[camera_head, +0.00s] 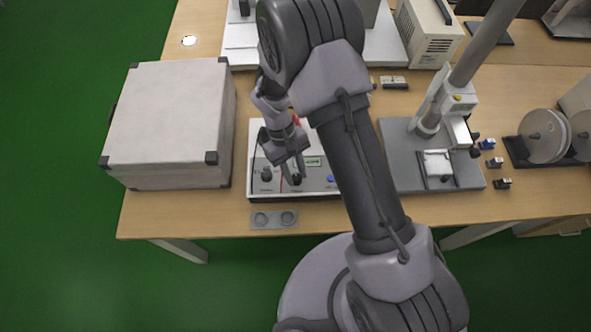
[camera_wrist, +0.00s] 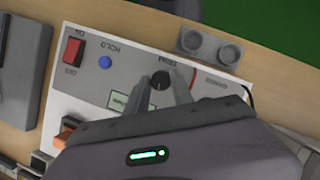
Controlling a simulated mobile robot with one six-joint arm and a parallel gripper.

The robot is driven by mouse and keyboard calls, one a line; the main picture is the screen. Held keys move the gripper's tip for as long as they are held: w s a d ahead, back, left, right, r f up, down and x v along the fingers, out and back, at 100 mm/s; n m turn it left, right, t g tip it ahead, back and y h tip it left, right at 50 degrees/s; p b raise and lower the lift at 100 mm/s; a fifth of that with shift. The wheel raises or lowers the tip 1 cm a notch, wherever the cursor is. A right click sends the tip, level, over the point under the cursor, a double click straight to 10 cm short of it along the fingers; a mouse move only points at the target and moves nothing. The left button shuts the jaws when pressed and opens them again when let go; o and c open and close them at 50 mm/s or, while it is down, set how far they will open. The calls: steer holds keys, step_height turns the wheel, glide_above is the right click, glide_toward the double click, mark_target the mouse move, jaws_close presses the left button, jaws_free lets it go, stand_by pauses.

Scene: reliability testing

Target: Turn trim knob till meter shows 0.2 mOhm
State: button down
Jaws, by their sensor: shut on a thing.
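The meter (camera_head: 257,192) is a white-topped box near the table's front edge; its panel also fills the middle of the wrist view (camera_wrist: 85,85). The black trim knob (camera_wrist: 161,81) stands on this panel beside an upside-down label; it also shows in the head view (camera_head: 297,180). My gripper (camera_wrist: 164,84) reaches down to the panel, one finger on each side of the knob, shut on it. The meter's display (camera_wrist: 118,100) is a small greenish window, partly covered by my gripper. Its reading is too small to make out.
On the panel are a red switch (camera_wrist: 73,49), a blue button (camera_wrist: 105,62) and another dark knob (camera_head: 266,174). A grey block with two round discs (camera_head: 274,220) lies in front. A large grey case (camera_head: 172,120) stands left; a stand with a grey base (camera_head: 398,150) stands right.

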steer(key=shift+n, duration=0.6)
steer(key=shift+h, duration=0.3)
steer(key=c, duration=1.1)
jaws_free()
steer(key=p+v, duration=0.5)
steer(key=v, duration=1.2)
steer(key=shift+r, duration=0.2)
steer(key=shift+r, duration=0.1)
